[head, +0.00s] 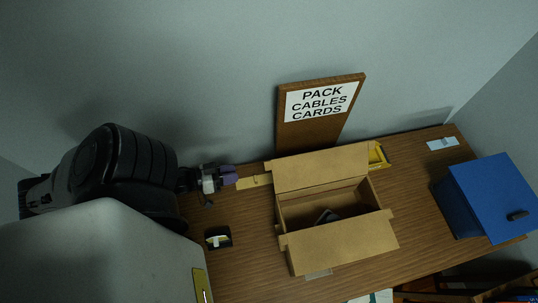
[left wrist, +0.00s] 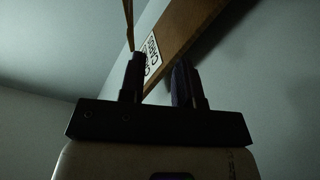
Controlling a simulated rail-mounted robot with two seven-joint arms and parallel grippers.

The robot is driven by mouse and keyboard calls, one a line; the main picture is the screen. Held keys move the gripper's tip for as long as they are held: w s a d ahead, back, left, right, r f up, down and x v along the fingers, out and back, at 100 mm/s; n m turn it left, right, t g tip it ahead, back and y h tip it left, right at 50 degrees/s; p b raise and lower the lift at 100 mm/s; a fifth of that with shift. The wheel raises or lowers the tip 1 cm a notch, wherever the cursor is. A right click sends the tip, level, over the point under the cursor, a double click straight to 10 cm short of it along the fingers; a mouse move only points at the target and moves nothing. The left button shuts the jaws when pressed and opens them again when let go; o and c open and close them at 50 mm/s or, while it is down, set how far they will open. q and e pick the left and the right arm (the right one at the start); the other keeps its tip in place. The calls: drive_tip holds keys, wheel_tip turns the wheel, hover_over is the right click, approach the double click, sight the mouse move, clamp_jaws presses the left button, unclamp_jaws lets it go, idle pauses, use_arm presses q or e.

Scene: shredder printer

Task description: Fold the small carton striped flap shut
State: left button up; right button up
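The small open cardboard carton (head: 287,221) stands on the desk in the head view, with a dark object (head: 327,216) inside. Its wide back flap (head: 320,168) stands open towards the wall and its wide front flap (head: 342,245) is folded outward. A narrow yellowish flap (head: 254,181) sticks out at its left; I cannot make out stripes on it. My left gripper (head: 228,176) is just left of this flap, its tips close to it; contact is unclear. The left wrist view shows its two fingers (left wrist: 158,75) apart with nothing clearly between them. My right gripper is out of view.
A brown board with a "PACK CABLES CARDS" sign (head: 320,102) stands behind the carton against the wall. A yellow tray (head: 378,156) is at the carton's back right. A blue box (head: 490,197) stands at right. A small dark tray (head: 218,238) lies left of the carton.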

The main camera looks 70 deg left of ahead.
sight(274, 166)
use_arm(q)
drive_tip(key=w+d+r, duration=0.1)
drive_tip(key=w, duration=0.3)
drive_tip(key=w+d+r+n+t+h, duration=0.1)
drive_tip(key=w, duration=0.4)
drive_tip(key=w+d+t+p, duration=0.1)
drive_tip(key=w, duration=0.4)
drive_tip(key=shift+r+n, duration=0.4)
clamp_jaws()
